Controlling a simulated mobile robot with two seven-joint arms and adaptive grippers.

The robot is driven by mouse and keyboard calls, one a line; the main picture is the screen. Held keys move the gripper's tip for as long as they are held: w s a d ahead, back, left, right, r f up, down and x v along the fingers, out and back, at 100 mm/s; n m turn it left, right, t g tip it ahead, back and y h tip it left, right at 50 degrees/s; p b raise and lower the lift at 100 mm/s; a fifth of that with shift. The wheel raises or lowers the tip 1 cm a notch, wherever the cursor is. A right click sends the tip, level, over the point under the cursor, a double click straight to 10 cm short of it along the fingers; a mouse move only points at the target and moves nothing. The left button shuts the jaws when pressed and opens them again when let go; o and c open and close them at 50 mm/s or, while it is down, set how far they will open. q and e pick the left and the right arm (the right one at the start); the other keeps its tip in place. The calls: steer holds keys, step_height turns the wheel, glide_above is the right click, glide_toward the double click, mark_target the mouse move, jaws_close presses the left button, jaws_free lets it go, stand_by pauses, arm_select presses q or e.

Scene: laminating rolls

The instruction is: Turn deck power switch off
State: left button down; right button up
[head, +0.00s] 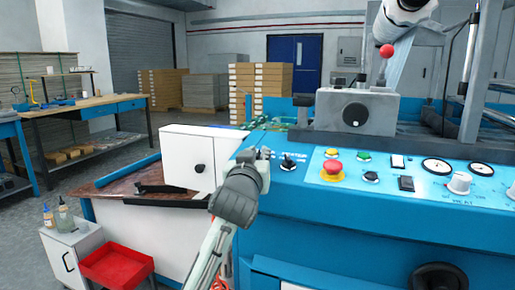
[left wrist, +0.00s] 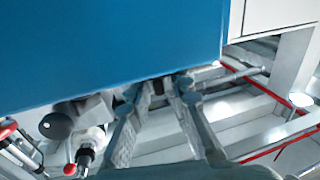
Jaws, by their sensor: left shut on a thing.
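The blue control panel (head: 430,187) slopes across the right half of the head view. My left gripper (head: 262,158) is at the panel's left end, with its fingertips close together at the sloping face. In the left wrist view its fingers (left wrist: 158,88) reach the edge of the blue panel (left wrist: 100,50), and a small dark knob shows between them. The gripper is shut on this knob, which the fingers mostly hide. I cannot read its label or its position. A black rotary switch (head: 288,163) stands just right of the gripper. My right gripper is not in view.
A white box (head: 190,157) stands left of the gripper. A red tray (head: 117,268) is low at the left.

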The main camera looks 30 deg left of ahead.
arm_select(q)
steer(key=shift+d+f+n+g+y, duration=0.15)
steer(key=shift+n+g+y, duration=0.15)
steer(key=shift+n+y, duration=0.25)
steer(key=shift+n+g+y, duration=0.6)
steer(key=shift+n+y, duration=0.15)
steer(key=shift+n+g+y+b, duration=0.4)
steer(key=shift+n+g+y, duration=0.3)
steer(key=shift+n+y, duration=0.15)
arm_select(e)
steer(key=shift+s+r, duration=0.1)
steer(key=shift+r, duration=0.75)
arm_select(q)
steer(key=c, duration=1.6)
jaws_free()
steer(key=shift+c, duration=0.2)
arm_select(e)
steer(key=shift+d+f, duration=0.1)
